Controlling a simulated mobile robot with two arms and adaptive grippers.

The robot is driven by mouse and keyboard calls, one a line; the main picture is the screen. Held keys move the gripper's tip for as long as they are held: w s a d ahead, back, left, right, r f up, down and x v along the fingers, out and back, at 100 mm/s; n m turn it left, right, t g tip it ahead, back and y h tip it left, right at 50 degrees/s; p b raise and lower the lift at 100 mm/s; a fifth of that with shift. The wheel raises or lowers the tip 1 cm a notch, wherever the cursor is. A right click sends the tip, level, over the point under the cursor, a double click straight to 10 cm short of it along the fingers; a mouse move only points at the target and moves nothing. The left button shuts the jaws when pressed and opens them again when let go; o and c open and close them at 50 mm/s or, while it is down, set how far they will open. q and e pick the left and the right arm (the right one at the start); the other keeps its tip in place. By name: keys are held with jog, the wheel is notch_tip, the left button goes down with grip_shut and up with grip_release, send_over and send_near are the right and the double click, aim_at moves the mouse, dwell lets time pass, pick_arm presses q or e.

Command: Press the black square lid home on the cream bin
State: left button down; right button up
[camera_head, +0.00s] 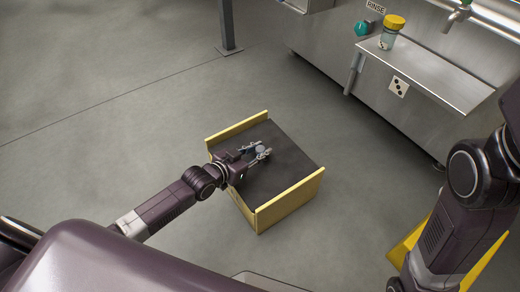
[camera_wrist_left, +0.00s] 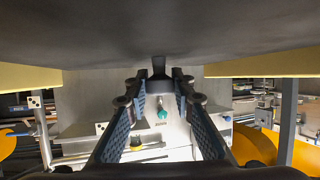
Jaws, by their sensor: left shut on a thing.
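The cream bin (camera_head: 290,202) stands on the floor in the middle of the head view, with yellowish raised walls on two opposite sides. The black square lid (camera_head: 285,150) lies across its top between these walls. I cannot tell whether it is fully seated. My left gripper (camera_head: 264,153) reaches in from the left, low over the lid near its middle. In the left wrist view, the dark lid (camera_wrist_left: 160,25) fills the top, and its small dark knob (camera_wrist_left: 158,67) sits between the fingers, which are shut on it. My right gripper is not in view.
A steel counter (camera_head: 335,50) runs along the back right, with a shelf (camera_head: 430,72) bearing a yellow-capped jar (camera_head: 390,32). A metal post (camera_head: 228,25) stands at the back. A yellow object (camera_head: 405,243) is partly hidden behind my right arm. Floor left of the bin is clear.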

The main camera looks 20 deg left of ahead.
pick_arm(q)
jog(key=c, duration=1.6)
grip_release()
